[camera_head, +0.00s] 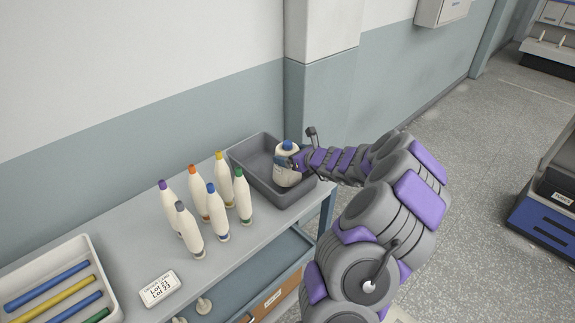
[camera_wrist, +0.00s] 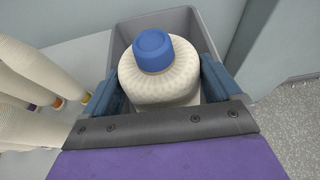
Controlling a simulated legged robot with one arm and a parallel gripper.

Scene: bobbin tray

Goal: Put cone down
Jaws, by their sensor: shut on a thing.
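A white yarn cone with a blue cap (camera_head: 288,172) is over or inside the grey tray (camera_head: 246,165) at the table's far right corner. My gripper (camera_head: 292,160) is shut on it from the right side. In the wrist view the cone (camera_wrist: 158,88) sits between the two blue fingers of my gripper (camera_wrist: 165,85), with the grey tray (camera_wrist: 200,30) around and behind it. The cone looks about upright. Its base is hidden, so I cannot tell whether it touches the tray floor.
Several white cones with coloured tips, including a blue-tipped one (camera_head: 216,212), stand left of the tray. A label card (camera_head: 160,288) and a white tray (camera_head: 97,246) of coloured rods lie on the table (camera_head: 130,222) nearer the left. A wall column (camera_head: 318,95) rises behind the grey tray.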

